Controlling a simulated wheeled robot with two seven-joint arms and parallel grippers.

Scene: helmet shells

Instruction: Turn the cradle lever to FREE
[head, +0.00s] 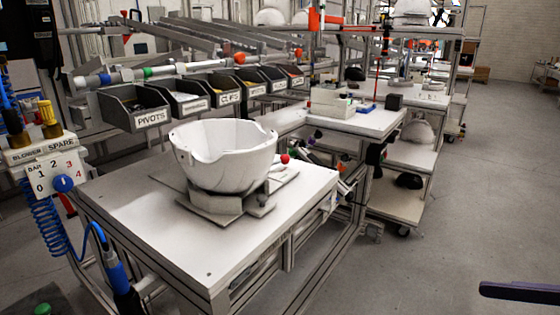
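A white helmet shell (225,158) sits open side up in a grey cradle (212,204) on a white-topped bench. A red ball knob (285,158) stands just right of the shell, over the cradle's right side, and looks like the end of the cradle lever. The lever's arm is mostly too small to make out, and no FREE marking is readable. A dark purple bar (520,292) enters at the lower right edge; it looks like part of my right gripper, well away from the cradle. Its fingers cannot be made out. My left gripper is not in view.
The bench top (140,215) is bare around the cradle. Labelled bins (135,108), one reading PIVOTS, hang behind it. A panel with a blue knob (64,184) and a coiled blue hose (42,225) stands at the left. The floor at right is clear.

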